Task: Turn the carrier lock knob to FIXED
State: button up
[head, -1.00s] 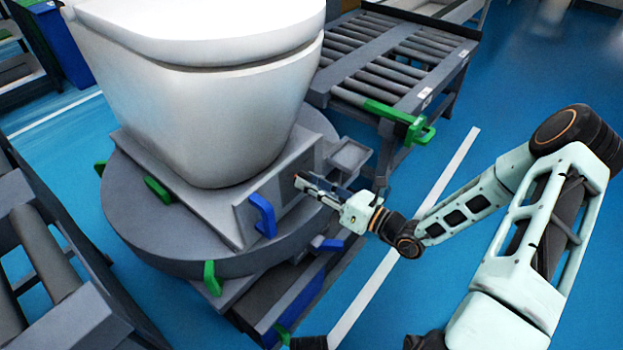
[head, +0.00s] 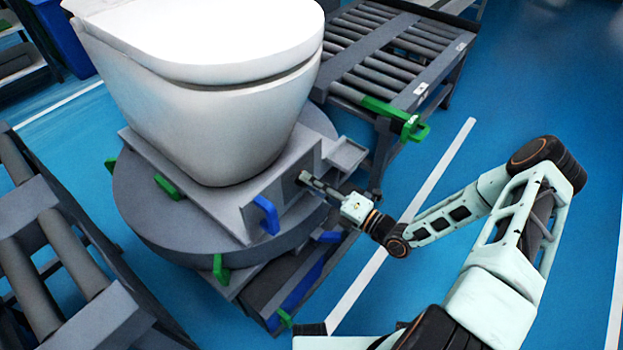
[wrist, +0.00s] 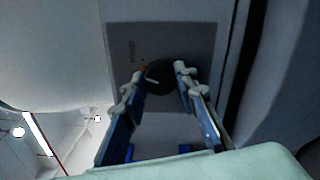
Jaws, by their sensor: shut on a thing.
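The carrier lock knob (wrist: 160,77) is a dark round knob with a light pointer mark, set on a dark grey square plate (wrist: 205,42) in the wrist view. An orange-red spot shows at the knob's upper left edge. My gripper (wrist: 155,78) has one finger on each side of the knob and is shut on it. In the head view my gripper (head: 304,179) reaches the carrier's (head: 228,214) front face, and its fingers hide the knob there.
A white toilet (head: 210,110) stands on the carrier, above a round grey turntable (head: 150,215). A blue lever (head: 265,214) is left of my gripper, and a small grey tray (head: 346,155) is right of it. A roller conveyor (head: 400,60) stands behind. Blue floor is open at right.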

jog(key=shift+f+m+p, duration=0.1)
jog(key=shift+m+p, duration=0.45)
jog(key=shift+m, duration=1.45)
jog(key=o, duration=1.2)
jog(key=shift+c, duration=0.2)
jog(key=v, duration=1.2)
jog(key=shift+s+a+f, duration=0.1)
jog(key=shift+s+f, duration=0.05)
